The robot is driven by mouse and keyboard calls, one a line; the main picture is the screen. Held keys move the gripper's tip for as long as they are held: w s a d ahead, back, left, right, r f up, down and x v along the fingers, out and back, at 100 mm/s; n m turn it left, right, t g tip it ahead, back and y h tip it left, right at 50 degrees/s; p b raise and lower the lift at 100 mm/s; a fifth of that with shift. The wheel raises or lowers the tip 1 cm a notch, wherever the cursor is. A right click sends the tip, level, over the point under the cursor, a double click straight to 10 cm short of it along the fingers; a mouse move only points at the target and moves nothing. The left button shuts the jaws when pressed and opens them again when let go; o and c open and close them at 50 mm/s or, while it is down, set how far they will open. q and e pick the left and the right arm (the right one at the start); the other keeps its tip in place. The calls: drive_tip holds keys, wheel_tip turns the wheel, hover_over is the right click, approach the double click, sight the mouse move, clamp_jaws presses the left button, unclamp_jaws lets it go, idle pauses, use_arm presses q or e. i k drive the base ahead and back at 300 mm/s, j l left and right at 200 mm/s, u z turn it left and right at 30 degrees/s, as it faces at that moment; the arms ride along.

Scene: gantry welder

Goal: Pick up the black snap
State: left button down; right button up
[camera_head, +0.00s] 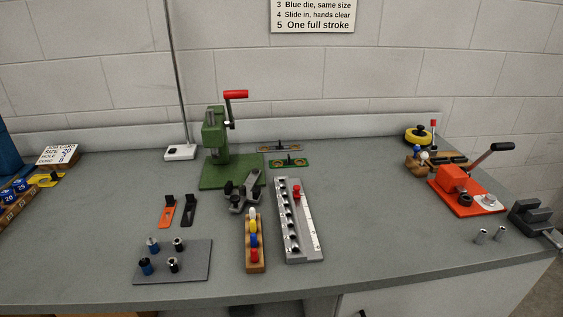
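A small flat black piece (189,212), which looks like the black snap, lies on the grey bench top left of centre. It has a raised dark block at its far end. A similar orange piece (167,213) lies just to its left, a narrow gap apart. Neither of my grippers shows in the head view, so nothing is seen touching the black piece.
A grey plate (202,265) with several small dies is in front. A green press (215,145) stands behind. A wooden block with coloured knobs (254,262) and a metal rail (301,240) lie right. An orange lever tool (467,190) is far right.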

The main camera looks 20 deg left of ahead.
sight(143, 262)
drive_tip(key=u, duration=1.45)
